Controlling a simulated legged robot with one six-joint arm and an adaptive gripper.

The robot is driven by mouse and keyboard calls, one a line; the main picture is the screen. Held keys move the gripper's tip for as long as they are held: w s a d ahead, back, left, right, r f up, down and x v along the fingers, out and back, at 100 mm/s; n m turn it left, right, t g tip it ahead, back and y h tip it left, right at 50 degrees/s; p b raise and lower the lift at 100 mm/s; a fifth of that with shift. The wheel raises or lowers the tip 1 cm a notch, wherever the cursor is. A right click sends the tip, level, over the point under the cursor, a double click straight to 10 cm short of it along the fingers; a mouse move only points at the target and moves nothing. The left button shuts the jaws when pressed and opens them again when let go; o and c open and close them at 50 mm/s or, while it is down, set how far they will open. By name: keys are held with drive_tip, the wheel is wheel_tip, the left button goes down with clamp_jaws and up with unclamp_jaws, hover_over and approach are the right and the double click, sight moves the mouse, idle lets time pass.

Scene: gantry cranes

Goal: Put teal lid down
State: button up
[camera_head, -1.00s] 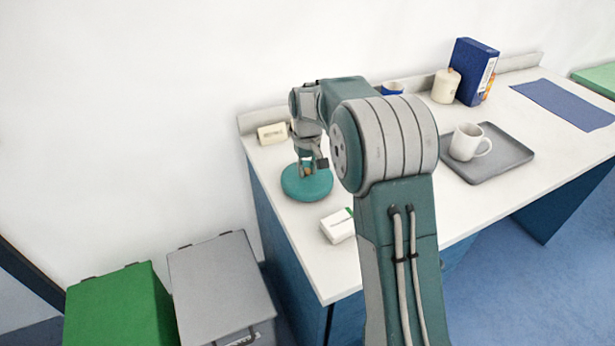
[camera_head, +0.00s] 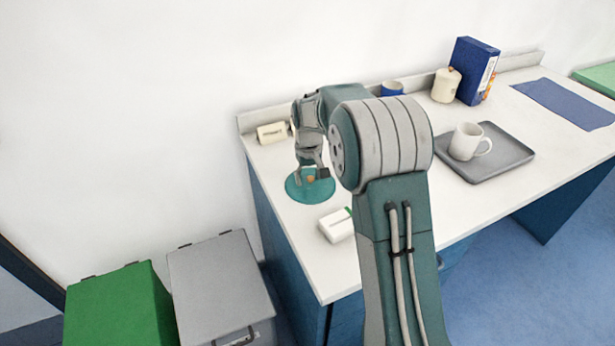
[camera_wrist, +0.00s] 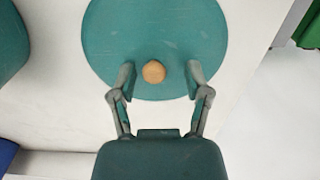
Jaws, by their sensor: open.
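The teal lid (camera_head: 298,190) is a round flat disc with a tan knob. It lies on the white counter near its left end. In the wrist view the lid (camera_wrist: 155,35) fills the top middle, and its knob (camera_wrist: 153,72) sits between the fingers. My gripper (camera_head: 312,176) is over the lid. In the wrist view my gripper (camera_wrist: 160,78) is open, with a finger on each side of the knob and a gap to both.
A small white box (camera_head: 337,225) lies close to the lid, and a cream block (camera_head: 272,133) stands behind it. A grey tray (camera_head: 500,165) with a white mug (camera_head: 467,142) is to the right. Green (camera_head: 120,305) and grey (camera_head: 220,285) bins stand left of the counter.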

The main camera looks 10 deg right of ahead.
sight(308, 177)
wheel_tip(308, 177, up, 12)
drive_tip(key=s+r+t, duration=0.2)
drive_tip(key=s+r, duration=0.5)
drive_tip(key=s, duration=0.2)
drive_tip(key=s+f+m+t, duration=0.2)
drive_tip(key=s+t, duration=0.1)
drive_tip(key=s, duration=2.1)
drive_tip(key=shift+s+t, duration=0.15)
drive_tip(key=shift+t, duration=0.15)
drive_tip(key=shift+r, duration=0.1)
